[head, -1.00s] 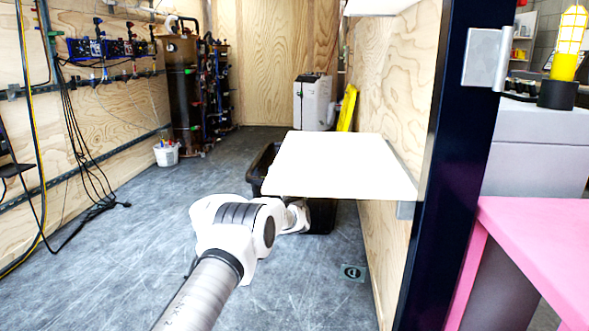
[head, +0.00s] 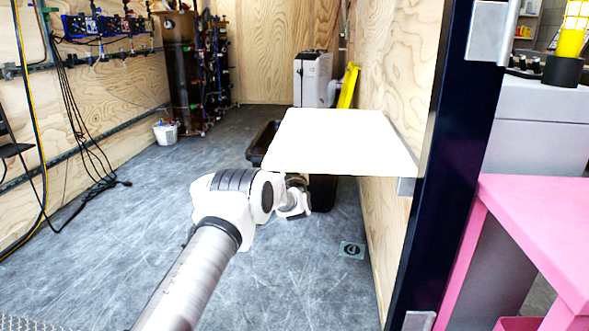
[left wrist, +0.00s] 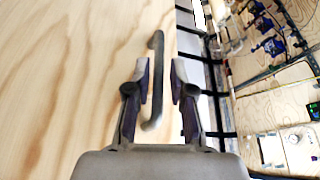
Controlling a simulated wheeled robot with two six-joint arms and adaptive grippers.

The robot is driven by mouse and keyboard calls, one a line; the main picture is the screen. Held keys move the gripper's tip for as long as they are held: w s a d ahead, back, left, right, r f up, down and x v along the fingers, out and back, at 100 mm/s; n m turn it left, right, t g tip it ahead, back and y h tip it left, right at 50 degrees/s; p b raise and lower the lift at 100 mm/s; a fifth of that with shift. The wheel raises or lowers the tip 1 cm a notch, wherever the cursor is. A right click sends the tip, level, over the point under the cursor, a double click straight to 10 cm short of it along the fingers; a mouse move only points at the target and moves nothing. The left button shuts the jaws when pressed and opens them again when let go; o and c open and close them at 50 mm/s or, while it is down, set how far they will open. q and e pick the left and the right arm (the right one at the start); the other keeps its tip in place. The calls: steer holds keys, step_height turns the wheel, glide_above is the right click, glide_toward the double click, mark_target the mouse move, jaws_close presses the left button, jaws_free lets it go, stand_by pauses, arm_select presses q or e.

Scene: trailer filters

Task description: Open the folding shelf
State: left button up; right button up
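The white shelf panel (head: 340,140) stands out flat and level from the plywood wall on the right in the head view. My left arm reaches to just below its near left corner; the gripper's fingers are hard to make out there. In the left wrist view, my left gripper (left wrist: 160,66) is open, its two fingers apart. A grey bar handle (left wrist: 151,85) shows on or beside a plywood surface, lined up between the fingers, nearer the left one. I cannot tell whether the fingers touch it. My right gripper is not in view.
A black bin (head: 262,140) stands on the floor behind and under the shelf. A dark post (head: 430,180) and a pink table (head: 545,225) are at the right. Cables and equipment line the left wall. The floor left of my arm is largely clear.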

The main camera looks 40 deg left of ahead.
arm_select(q)
steer(key=v, duration=0.9)
steer(key=shift+s+d, duration=0.15)
steer(key=shift+f, duration=0.1)
